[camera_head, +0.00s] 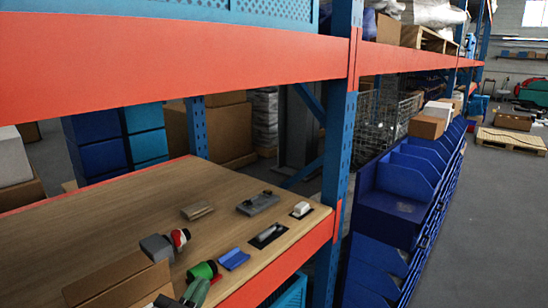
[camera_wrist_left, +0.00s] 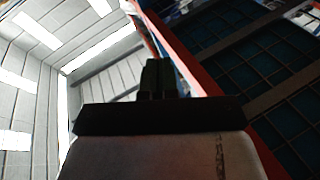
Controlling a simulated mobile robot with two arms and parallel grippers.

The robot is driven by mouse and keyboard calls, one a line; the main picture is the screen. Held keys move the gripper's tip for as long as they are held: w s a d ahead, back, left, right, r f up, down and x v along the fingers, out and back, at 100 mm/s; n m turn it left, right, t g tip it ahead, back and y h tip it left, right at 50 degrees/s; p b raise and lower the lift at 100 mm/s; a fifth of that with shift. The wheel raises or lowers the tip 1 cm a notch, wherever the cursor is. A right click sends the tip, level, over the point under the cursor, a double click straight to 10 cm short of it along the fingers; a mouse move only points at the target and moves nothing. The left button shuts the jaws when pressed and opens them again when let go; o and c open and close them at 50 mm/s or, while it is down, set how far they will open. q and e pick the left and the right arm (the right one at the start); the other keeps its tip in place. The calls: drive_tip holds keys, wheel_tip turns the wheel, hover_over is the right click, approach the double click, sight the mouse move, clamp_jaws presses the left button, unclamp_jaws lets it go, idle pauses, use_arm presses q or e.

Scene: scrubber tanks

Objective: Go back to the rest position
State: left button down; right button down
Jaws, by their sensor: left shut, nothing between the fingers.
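My left gripper (camera_wrist_left: 156,64) shows in the left wrist view as two dark fingers close together, with nothing between them. It points up toward the ceiling and the orange shelf beam (camera_wrist_left: 185,72). I cannot make out the left gripper clearly in the head view.
A wooden shelf (camera_head: 85,225) holds a cardboard box (camera_head: 118,282), a grey-and-red item (camera_head: 160,246), a green item (camera_head: 203,271), a blue piece (camera_head: 233,259) and a grey block (camera_head: 258,203). A blue post (camera_head: 337,150) and blue bins (camera_head: 400,190) stand right. The aisle floor (camera_head: 480,220) is clear.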

use_arm(q)
drive_tip(key=s+a+f+n+g+y, duration=0.4)
drive_tip(key=f+y, duration=0.2)
drive_tip(key=f, duration=0.4)
drive_tip(key=s+a+f+g+y, duration=0.1)
drive_tip(key=s+a+f+g, duration=0.1)
drive_tip(key=s+f+g, duration=0.65)
drive_tip(key=s+a+f+g, duration=0.1)
drive_tip(key=s+f+g, duration=0.35)
drive_tip(key=s, duration=0.75)
drive_tip(key=s+f+x, duration=0.1)
drive_tip(key=s+x, duration=0.2)
drive_tip(key=x, duration=0.9)
drive_tip(key=s+x, duration=0.2)
drive_tip(key=x, duration=1)
drive_tip(key=s+a+f, duration=0.1)
drive_tip(key=s+f, duration=0.7)
drive_tip(key=f, duration=0.1)
drive_tip(key=s+a+f+g, duration=0.1)
drive_tip(key=s+a+f, duration=0.1)
drive_tip(key=s+f, duration=0.6)
drive_tip(key=shift+s+a+f+g, duration=0.3)
drive_tip(key=shift+s+f, duration=0.1)
drive_tip(key=shift+f, duration=0.05)
